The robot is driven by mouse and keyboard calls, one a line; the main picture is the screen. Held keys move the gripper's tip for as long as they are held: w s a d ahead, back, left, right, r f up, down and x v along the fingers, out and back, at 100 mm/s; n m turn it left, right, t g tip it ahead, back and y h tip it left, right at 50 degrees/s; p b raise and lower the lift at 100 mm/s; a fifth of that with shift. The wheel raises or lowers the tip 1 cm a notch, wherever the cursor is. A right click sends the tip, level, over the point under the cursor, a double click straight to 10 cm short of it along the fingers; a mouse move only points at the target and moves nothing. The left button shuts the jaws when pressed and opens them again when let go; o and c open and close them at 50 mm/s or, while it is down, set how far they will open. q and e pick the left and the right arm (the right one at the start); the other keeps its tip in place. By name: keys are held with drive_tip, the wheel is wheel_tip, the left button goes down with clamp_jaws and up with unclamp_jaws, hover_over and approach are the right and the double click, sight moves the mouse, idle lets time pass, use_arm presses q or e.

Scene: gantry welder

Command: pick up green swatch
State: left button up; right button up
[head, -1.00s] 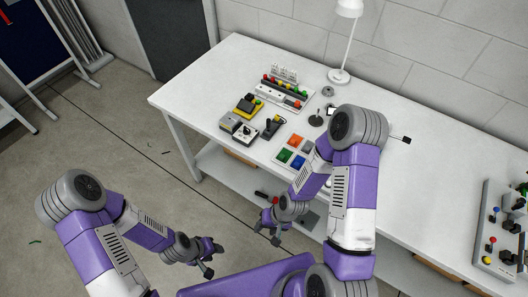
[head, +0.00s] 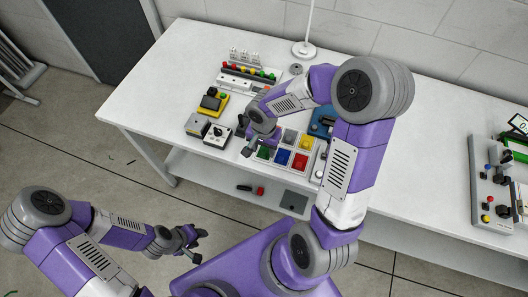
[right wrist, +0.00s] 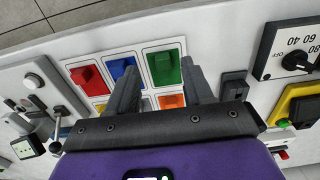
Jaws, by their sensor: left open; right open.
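The green swatch (head: 264,153) sits in the front left cell of a pale swatch panel. In the right wrist view, the green swatch (right wrist: 164,68) shows between the two finger ends, with the blue swatch (right wrist: 125,76) beside it. My right gripper (head: 262,145) is open and empty, pointing down over the panel's left end; it also shows in the right wrist view (right wrist: 158,72). I cannot tell how high its fingertips are above the swatch. My left gripper (head: 194,244) is open and empty, off the table at the lower left.
Red (head: 299,161) and yellow (head: 305,143) swatches share the panel. A row of coloured buttons (head: 247,73) lies behind. The table's right middle is clear.

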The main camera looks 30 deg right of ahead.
sight(263, 154)
wheel_tip(263, 154, down, 3)
drive_tip(key=shift+w+f+b, duration=0.1)
drive_tip(key=shift+w+b, duration=0.05)
drive_tip(key=shift+b, duration=0.15)
drive_tip(key=shift+c, duration=0.5)
clamp_jaws()
